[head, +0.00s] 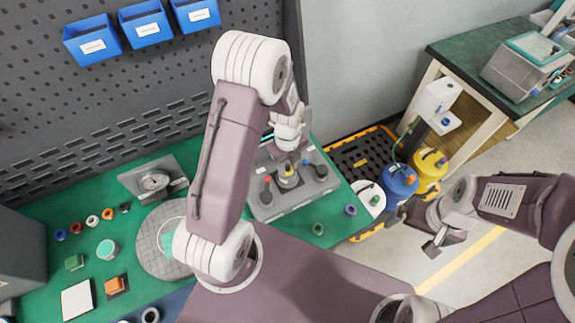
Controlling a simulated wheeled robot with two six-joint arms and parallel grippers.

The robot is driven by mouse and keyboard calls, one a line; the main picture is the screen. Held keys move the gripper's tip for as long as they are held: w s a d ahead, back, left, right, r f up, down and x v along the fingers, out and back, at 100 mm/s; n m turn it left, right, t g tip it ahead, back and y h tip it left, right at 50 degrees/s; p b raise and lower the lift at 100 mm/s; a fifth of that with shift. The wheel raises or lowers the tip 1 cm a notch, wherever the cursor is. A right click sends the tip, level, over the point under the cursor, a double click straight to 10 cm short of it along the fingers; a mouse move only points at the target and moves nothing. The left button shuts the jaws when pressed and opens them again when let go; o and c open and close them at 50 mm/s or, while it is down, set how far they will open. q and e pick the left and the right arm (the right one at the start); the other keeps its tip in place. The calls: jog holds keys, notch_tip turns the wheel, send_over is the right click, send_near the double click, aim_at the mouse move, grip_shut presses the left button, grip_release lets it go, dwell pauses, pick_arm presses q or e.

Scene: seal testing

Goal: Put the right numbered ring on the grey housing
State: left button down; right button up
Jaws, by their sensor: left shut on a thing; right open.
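Several small numbered rings lie on the green bench: a blue ring (61,234), a red ring (75,228), a pale ring (92,220) and an orange ring (108,213). A green ring (318,229) and a purple ring (350,210) lie apart, near the bench's front right edge. The numbers are too small to read. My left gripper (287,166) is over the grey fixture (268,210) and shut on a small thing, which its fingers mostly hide. I cannot tell which piece is the grey housing. My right gripper (433,248) is open and empty, off the bench at the right.
Blue bins (92,40) hang on the pegboard. Blue and yellow canisters (400,180) stand right of the bench. Floor beneath my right gripper is clear.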

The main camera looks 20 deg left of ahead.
pick_arm(q)
jog(key=c, duration=1)
grip_release()
jog(key=shift+f, duration=0.1)
jog(key=shift+o, duration=0.2)
notch_tip(320, 180, up, 9)
jog(key=p, duration=0.8)
jog(key=shift+r, duration=0.2)
jog(key=shift+f, duration=0.2)
